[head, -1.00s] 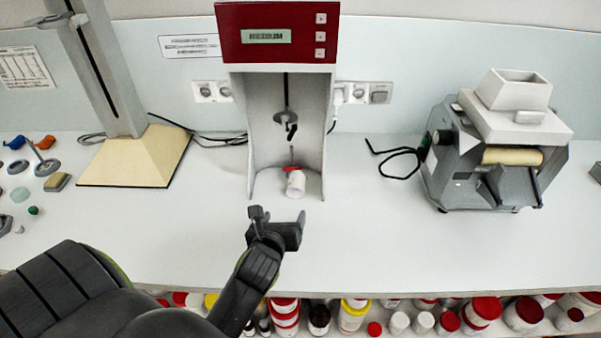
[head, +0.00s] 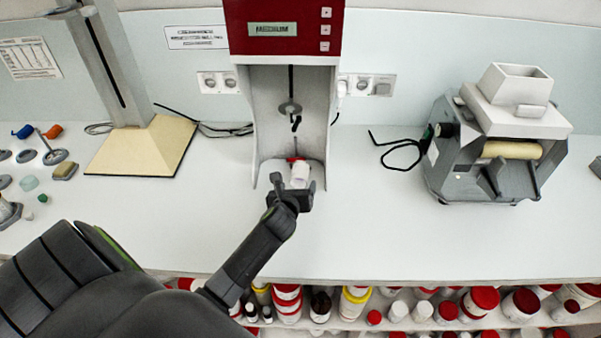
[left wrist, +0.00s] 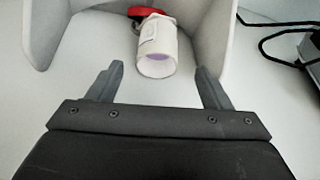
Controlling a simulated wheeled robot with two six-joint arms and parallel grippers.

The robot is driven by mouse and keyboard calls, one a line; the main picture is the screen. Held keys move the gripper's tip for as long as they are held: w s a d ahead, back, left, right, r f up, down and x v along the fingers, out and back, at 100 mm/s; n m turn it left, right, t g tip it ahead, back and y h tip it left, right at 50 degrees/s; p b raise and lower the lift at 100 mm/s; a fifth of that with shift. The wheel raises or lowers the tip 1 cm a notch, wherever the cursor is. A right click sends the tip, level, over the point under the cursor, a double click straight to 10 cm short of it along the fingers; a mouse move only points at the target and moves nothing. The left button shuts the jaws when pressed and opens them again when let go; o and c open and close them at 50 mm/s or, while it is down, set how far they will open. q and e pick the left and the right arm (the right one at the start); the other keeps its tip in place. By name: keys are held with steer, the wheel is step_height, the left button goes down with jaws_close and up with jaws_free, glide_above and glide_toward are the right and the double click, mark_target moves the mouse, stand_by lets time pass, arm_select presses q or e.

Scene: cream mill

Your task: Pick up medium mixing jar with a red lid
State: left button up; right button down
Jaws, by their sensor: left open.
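The white mixing jar with a red lid (head: 300,172) is inside the mixing machine (head: 285,30), whose display reads MEDIUM. In the left wrist view the jar (left wrist: 157,56) looks tilted, with its round white end toward me and the red lid (left wrist: 146,13) at the far end. My left gripper (head: 294,188) is open just in front of the jar. In the left wrist view its two fingers (left wrist: 158,82) are spread, with the jar ahead and between their lines, not gripped. My right gripper is not in view.
The machine's side walls (head: 259,130) flank the jar. A grey mill (head: 500,145) stands at the right, a stand with a cream base (head: 140,150) at the left. Small items lie at the far left. A lower shelf (head: 400,322) holds several jars.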

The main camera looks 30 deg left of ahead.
mark_target(299, 186)
arm_select(q)
steer(key=shift+a+x, duration=0.2)
steer(key=shift+x, duration=2.35)
steer(key=shift+r, duration=0.15)
steer(key=shift+s, duration=0.1)
steer(key=c, duration=1.1)
